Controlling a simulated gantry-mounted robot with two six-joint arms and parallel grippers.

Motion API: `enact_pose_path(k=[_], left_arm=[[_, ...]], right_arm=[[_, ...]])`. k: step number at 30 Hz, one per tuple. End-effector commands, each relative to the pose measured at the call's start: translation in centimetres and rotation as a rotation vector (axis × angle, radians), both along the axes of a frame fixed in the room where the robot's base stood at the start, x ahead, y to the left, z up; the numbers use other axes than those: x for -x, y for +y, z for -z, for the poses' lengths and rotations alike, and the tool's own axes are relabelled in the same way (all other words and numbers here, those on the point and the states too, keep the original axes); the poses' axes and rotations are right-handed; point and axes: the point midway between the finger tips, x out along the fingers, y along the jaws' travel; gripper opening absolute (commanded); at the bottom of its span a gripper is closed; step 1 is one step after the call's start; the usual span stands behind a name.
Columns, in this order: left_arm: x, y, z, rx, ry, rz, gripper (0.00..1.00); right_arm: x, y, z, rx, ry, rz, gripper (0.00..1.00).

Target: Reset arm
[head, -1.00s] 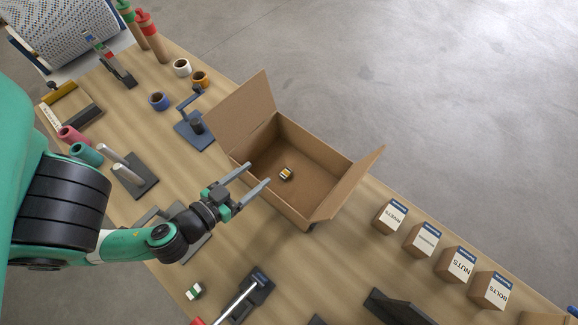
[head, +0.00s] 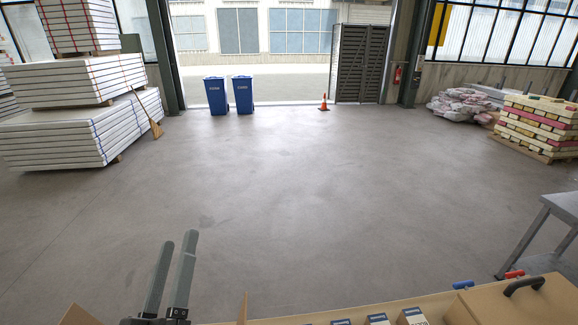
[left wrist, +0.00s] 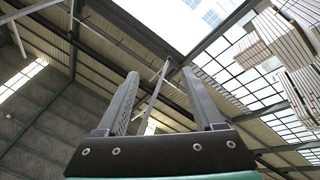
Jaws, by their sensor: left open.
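My left gripper (head: 174,265) points upward at the lower left of the head view, above the near edge of the workbench. Its two fingers stand apart with nothing between them. In the left wrist view the gripper (left wrist: 163,98) is open and empty against the hall roof. Only the tips of the cardboard box flaps (head: 80,315) show at the bottom of the head view; the inside of the box is hidden. My right gripper is not in view.
Small labelled boxes (head: 378,320) and a large brown case (head: 515,300) with a black handle line the bench at the bottom right. A metal table (head: 560,205) stands at the right. Stacked panels (head: 80,125), blue bins (head: 216,95) and a cone (head: 324,103) stand far off. The floor between is clear.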

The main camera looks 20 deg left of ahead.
Motion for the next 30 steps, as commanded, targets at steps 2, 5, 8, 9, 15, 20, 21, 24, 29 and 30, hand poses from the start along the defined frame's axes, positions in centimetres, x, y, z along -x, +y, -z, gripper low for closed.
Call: enact_pose_path(k=[2, 5, 8, 9, 15, 20, 21, 24, 29, 30], left_arm=[[-0.5, -0.6, -5.6, -0.027, -0.104, 0.034, 0.69], [-0.4, -1.6, -11.3, -0.088, -0.200, 0.075, 0.69], [0.4, -2.8, -16.4, -0.168, -0.283, 0.107, 0.69], [0.7, -3.4, -18.2, -0.206, -0.312, 0.120, 0.69], [1.5, -8.2, -22.4, -0.500, -0.346, 0.168, 0.69], [1.5, -8.9, -26.5, -0.656, -0.315, 0.093, 0.69], [1.5, -8.9, -27.8, -0.655, -0.315, 0.094, 0.69], [1.5, -8.9, -31.5, -0.653, -0.314, 0.094, 0.69], [1.5, -8.9, -38.8, -0.653, -0.313, 0.094, 0.69], [1.5, -8.9, -40.6, -0.653, -0.313, 0.094, 0.69]], right_arm=[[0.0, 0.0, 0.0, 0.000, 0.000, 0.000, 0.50], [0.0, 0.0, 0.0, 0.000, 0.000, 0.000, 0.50], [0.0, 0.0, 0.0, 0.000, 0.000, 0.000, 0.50], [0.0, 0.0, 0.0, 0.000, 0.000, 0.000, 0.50], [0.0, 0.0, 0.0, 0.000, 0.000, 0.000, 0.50], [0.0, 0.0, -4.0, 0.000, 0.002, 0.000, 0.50], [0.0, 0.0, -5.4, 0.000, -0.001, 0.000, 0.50], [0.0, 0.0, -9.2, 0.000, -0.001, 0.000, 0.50], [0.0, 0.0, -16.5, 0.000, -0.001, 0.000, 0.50], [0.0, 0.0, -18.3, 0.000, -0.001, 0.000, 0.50]])
